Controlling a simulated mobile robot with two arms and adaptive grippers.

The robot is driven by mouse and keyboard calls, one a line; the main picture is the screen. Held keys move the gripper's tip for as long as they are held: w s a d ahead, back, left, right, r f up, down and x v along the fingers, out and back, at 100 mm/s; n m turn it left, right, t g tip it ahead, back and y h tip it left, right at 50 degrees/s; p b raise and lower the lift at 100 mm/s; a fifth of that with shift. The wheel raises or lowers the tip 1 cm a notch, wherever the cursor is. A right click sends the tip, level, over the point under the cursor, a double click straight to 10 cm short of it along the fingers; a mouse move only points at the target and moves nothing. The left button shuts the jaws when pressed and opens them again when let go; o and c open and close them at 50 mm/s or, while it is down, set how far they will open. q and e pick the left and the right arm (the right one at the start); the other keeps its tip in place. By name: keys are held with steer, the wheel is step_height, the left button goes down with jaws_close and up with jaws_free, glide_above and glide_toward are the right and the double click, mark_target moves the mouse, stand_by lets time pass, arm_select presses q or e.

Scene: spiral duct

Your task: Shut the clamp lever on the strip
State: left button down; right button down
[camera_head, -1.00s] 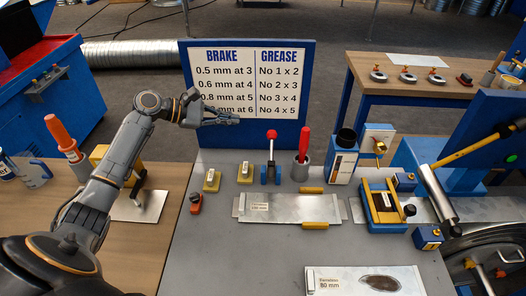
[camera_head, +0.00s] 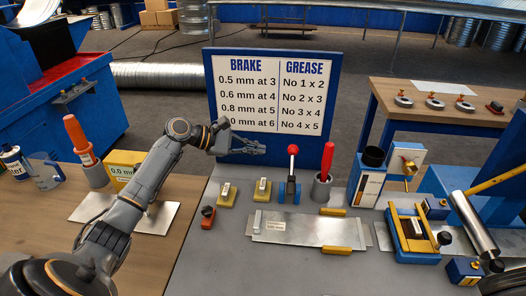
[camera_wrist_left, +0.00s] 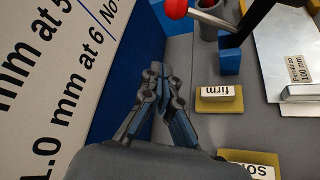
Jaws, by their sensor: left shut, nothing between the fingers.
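The upright lever with a red ball knob (camera_head: 292,150) stands on a blue base (camera_head: 289,193) at the back of the grey bench; it looks like the clamp lever. A flat metal strip (camera_head: 305,230) with a label lies in front of it, between yellow bars. My left gripper (camera_head: 264,150) is shut and empty, in front of the sign's lower edge, left of the knob. In the left wrist view the shut fingers (camera_wrist_left: 156,70) are beside the sign, with the red knob (camera_wrist_left: 177,8) beyond them and apart. My right gripper is not in view.
The sign (camera_head: 272,95) stands behind the bench. Two yellow blocks (camera_head: 227,195) sit left of the lever, one marked "firm" (camera_wrist_left: 222,94). A red-handled tool in a grey cup (camera_head: 321,188) stands close on its right. A blue-and-yellow fixture (camera_head: 415,235) is farther right.

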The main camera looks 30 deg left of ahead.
mark_target(292, 171)
arm_select(q)
steer(key=b+x, duration=0.1)
steer(key=x, duration=0.1)
steer(key=b+x, duration=0.2)
steer(key=x, duration=0.1)
steer(key=b+x, duration=0.1)
steer(key=x, duration=0.2)
steer(key=shift+a+f+b, duration=0.15)
steer(key=shift+f+b, duration=0.1)
steer(key=shift+b, duration=0.1)
steer(key=r, duration=0.1)
steer(key=s+d+r, duration=0.1)
steer(key=d+r+p, duration=0.1)
steer(key=shift+s+d+r, duration=0.1)
steer(key=shift+s+r, duration=0.05)
steer(key=shift+s, duration=0.15)
steer(key=shift+s+r, duration=0.1)
